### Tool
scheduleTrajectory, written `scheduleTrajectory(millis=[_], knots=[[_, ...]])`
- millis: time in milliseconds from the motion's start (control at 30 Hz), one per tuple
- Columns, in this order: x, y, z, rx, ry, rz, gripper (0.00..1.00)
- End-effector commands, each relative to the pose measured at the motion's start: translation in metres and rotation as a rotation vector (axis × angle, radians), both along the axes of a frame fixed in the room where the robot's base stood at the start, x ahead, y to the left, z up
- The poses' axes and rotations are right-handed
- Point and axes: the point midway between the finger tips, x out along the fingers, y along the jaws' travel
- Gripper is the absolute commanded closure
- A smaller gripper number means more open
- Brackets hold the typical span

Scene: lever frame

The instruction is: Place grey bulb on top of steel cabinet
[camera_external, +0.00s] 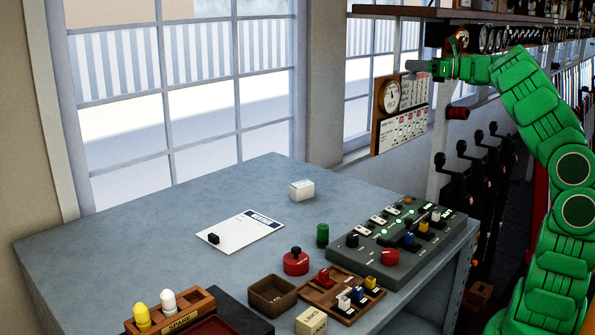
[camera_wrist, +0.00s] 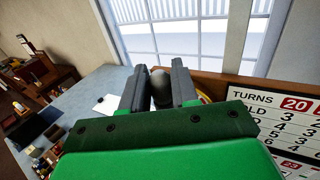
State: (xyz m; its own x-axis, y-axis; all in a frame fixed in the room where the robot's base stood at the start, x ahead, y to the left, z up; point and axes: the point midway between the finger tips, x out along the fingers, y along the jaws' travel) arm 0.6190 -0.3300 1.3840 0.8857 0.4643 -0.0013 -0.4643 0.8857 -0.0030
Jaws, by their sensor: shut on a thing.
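My gripper (camera_external: 424,67) is raised high at the upper right in the external view, in front of the clock board. In the wrist view my gripper (camera_wrist: 160,84) is shut on the grey bulb (camera_wrist: 162,90), a dark rounded thing between the two fingers. In the external view I cannot make out the bulb apart from the fingers. A wide blue-grey top (camera_external: 130,240), which seems to be the steel cabinet, stands below and to the left of my gripper. It also shows in the wrist view (camera_wrist: 84,96).
A board with a clock (camera_external: 391,96) hangs close to my gripper. The back left is clear.

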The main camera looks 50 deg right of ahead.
Motion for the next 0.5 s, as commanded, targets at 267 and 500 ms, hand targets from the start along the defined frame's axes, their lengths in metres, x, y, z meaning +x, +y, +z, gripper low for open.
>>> scheduleTrajectory(millis=[267, 500], knots=[[-0.029, -0.013, -0.005, 0.000, 0.000, 0.039, 1.00], [-0.027, -0.011, -0.047, 0.004, 0.001, 0.041, 1.00]])
